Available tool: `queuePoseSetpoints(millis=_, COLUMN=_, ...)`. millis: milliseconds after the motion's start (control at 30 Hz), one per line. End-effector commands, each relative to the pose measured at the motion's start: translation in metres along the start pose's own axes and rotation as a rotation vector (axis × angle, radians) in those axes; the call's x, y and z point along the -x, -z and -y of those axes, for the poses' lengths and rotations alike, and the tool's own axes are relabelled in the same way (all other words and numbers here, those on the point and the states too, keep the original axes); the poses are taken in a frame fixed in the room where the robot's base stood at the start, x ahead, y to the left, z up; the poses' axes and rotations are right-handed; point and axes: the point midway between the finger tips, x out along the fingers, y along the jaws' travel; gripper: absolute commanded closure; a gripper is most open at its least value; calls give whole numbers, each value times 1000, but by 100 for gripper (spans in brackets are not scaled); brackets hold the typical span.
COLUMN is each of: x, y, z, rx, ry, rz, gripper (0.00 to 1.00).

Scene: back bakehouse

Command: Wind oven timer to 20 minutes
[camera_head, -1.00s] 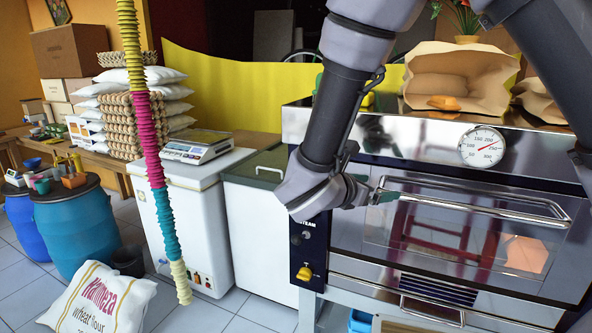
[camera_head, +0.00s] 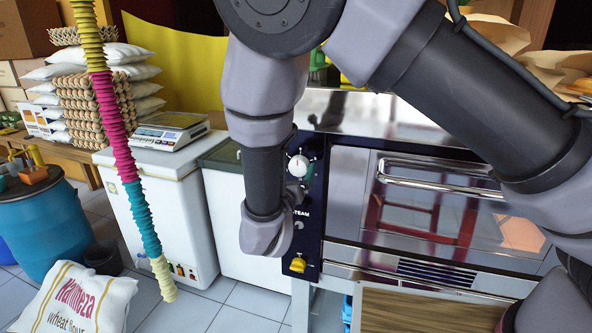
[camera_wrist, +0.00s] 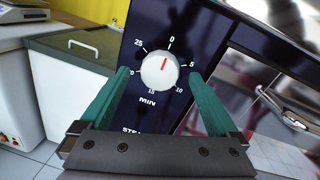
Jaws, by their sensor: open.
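The oven timer knob (camera_wrist: 159,72) is a round white dial with a red mark on a dark panel (camera_wrist: 140,28), with MIN printed below it. The red mark points at 0. In the wrist view, my gripper (camera_wrist: 160,76) is open, with one teal finger on each side of the knob and a gap on both sides. The left finger covers part of the 20.
Below the timer are a STEAM control, partly behind my arm, and a yellow knob (camera_head: 298,265). The oven door handle (camera_head: 440,185) juts out to the right. A white chest (camera_head: 160,205) stands left of the oven. A striped hanging cord (camera_head: 112,120) is farther left.

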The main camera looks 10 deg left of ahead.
Motion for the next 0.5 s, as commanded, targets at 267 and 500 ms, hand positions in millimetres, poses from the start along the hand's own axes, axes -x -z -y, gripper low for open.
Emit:
queuePoseSetpoints(millis=267, x=-19, y=0, z=0, rx=0, ry=-1, rz=-1, gripper=4)
queuePoseSetpoints(millis=500, x=-19, y=0, z=0, rx=-1, ry=-1, rz=-1, gripper=8)
